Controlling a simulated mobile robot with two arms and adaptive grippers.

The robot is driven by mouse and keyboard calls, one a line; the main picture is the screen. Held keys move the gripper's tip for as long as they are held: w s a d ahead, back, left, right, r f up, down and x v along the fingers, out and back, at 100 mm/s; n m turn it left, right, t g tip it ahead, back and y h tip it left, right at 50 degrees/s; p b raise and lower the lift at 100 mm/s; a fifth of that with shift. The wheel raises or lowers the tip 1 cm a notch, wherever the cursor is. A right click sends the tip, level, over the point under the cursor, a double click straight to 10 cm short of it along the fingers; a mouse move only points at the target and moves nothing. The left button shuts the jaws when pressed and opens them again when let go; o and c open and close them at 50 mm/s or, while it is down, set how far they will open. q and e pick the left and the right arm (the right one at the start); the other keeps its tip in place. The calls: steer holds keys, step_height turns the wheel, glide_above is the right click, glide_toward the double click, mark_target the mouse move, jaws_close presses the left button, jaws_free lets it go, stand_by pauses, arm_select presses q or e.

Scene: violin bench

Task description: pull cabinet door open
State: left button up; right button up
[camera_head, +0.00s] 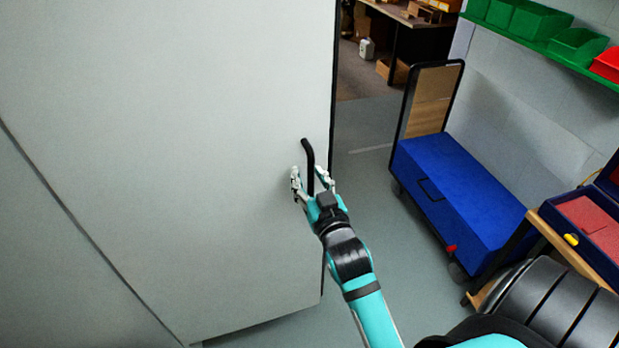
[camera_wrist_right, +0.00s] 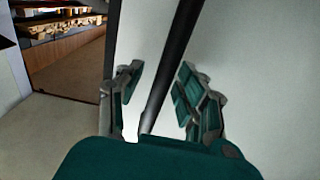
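The cabinet door (camera_head: 170,130) is a large plain light-grey panel filling the left half of the head view. Its dark right edge stands against the open room. A black bar handle (camera_head: 308,156) sits near that edge and also crosses the right wrist view (camera_wrist_right: 172,65) diagonally. My right gripper (camera_head: 311,180) is at the lower part of the handle, with one finger on each side. My left gripper is not in view.
A blue flatbed cart (camera_head: 455,190) stands right of the door. An open case with red lining (camera_head: 590,218) rests at the far right. Green bins (camera_head: 535,22) sit on a wall shelf. Grey floor (camera_head: 375,215) lies clear between door and cart.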

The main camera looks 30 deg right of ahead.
mark_target(304, 133)
steer(key=shift+r, duration=0.1)
step_height(304, 133, up, 10)
steer(key=shift+f, duration=0.1)
stand_by(0.5)
steer(key=shift+f, duration=0.1)
stand_by(0.4)
